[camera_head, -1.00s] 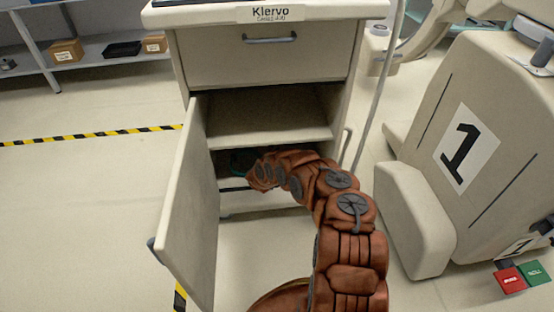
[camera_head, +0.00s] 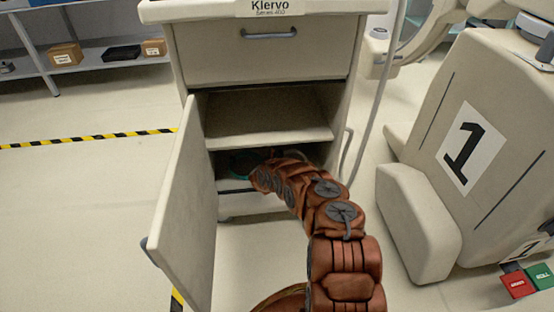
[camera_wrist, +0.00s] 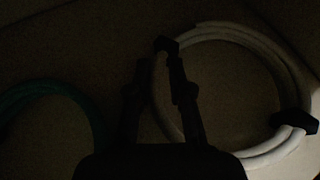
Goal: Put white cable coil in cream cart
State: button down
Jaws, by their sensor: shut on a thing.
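The cream cart (camera_head: 263,66) stands in front of me with its door (camera_head: 187,205) swung open to the left. My arm reaches into its lower compartment, and my gripper is hidden there in the head view. In the dark wrist view my gripper (camera_wrist: 157,66) is shut on the left side of the white cable coil (camera_wrist: 292,70). The coil is a loose ring with black ties and fills the right of that view. Whether it touches the compartment floor is hard to tell.
A teal coil (camera_wrist: 45,88) lies left of my gripper in the wrist view; part shows in the lower compartment (camera_head: 238,163). The middle shelf (camera_head: 265,130) is empty. A bulky cream machine marked 1 (camera_head: 440,150) stands at the right. Open floor lies left.

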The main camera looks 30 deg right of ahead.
jog(key=shift+f, duration=0.1)
jog(key=c, duration=1.1)
grip_release()
jog(key=shift+o, duration=0.2)
jog(key=p+v, duration=0.4)
jog(key=v, duration=0.8)
jog(key=shift+p, duration=0.4)
